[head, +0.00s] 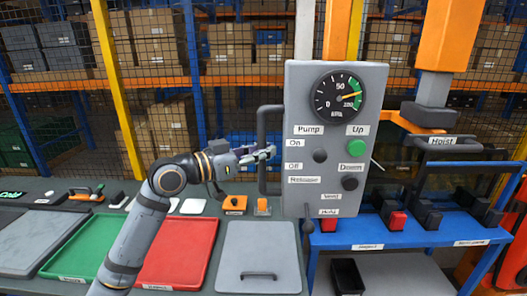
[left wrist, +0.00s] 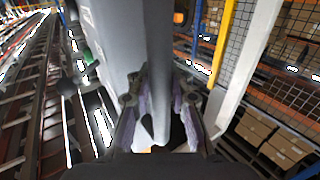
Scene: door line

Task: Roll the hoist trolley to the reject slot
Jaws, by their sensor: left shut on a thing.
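My left gripper (head: 268,153) is shut on that handle. In the left wrist view the fingers (left wrist: 158,100) close around a grey bar (left wrist: 158,60). My right gripper is out of view.
The box carries a green button (head: 357,147) and dark knobs. A green tray (head: 75,255), a red tray (head: 180,252) and a grey lidded panel (head: 262,250) lie on the bench. A black bin (head: 347,276) sits low right. Mesh and shelves stand behind.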

